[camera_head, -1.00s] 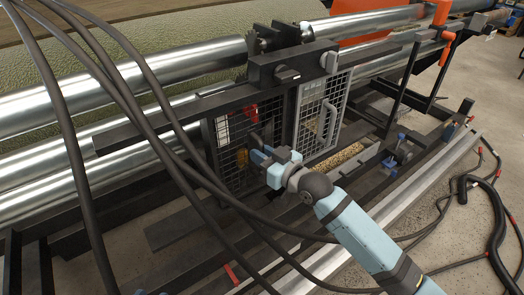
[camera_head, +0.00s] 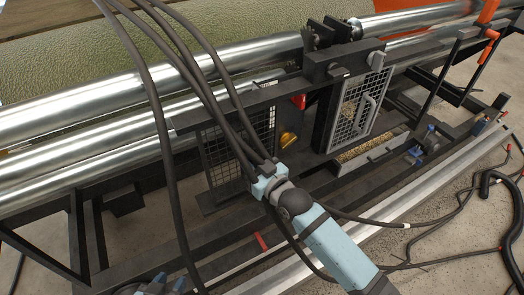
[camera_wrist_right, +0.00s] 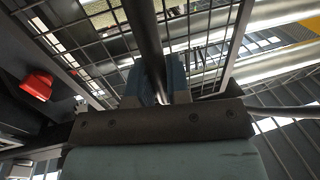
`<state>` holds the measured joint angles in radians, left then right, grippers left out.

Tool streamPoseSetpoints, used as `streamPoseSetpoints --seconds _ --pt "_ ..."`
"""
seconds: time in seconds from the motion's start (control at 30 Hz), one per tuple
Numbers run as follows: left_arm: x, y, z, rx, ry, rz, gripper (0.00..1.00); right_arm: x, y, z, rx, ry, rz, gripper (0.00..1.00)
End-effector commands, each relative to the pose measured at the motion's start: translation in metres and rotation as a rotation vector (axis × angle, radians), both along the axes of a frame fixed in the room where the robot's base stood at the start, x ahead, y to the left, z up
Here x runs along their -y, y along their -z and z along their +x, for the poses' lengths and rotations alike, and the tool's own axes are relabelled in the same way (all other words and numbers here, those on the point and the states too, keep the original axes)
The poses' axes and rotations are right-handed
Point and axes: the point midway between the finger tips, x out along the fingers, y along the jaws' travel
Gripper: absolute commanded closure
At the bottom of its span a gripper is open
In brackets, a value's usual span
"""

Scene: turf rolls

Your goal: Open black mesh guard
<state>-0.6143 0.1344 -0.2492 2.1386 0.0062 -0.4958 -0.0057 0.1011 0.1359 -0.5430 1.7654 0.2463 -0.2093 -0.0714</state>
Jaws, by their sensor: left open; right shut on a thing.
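The black mesh guard (camera_head: 222,158) stands partly open at the front of the machine frame. A gap is at its right, showing a yellow knob-like part (camera_head: 288,140) and a red part (camera_head: 299,101) behind. My right gripper (camera_head: 264,172) is at the guard's right side; its fingertips are mostly hidden in the head view. In the right wrist view its fingers (camera_wrist_right: 158,80) are closed around a dark bar, with the mesh (camera_wrist_right: 100,40) behind it. My left gripper (camera_head: 155,287) is at the bottom left edge, partly cut off, open and away from the guard.
A grey mesh guard (camera_head: 362,105) with a handle is right of the gap. Shiny rollers (camera_head: 90,105) run behind. Black cables (camera_head: 215,75) hang in front of the black guard. A pale metal rail (camera_head: 420,200) runs along the front; hoses (camera_head: 487,205) lie on the floor at right.

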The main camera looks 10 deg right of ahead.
Motion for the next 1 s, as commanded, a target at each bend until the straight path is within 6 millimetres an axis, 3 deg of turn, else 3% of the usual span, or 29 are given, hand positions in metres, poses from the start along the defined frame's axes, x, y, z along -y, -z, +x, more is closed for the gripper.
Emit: streamPoseSetpoints --seconds 0.5,0.53,0.63,1.0 --pt "0.0007 -0.0007 -0.0003 -0.006 -0.002 -0.006 0.57 -0.0053 0.0002 -0.0021 0.001 0.000 -0.001 1.00" --pt "0.0008 -0.0008 -0.0003 -0.006 -0.002 -0.006 0.57 -0.0053 0.0002 -0.0022 0.001 0.000 -0.001 0.79" --pt "0.0009 -0.0011 -0.0003 -0.006 -0.002 -0.006 0.57 -0.0051 0.0002 -0.0021 0.001 0.000 -0.001 0.59" --pt "0.0012 -0.0025 -0.0002 -0.006 -0.002 -0.007 0.57 -0.0010 0.0006 -0.0076 0.000 0.001 -0.001 0.59"
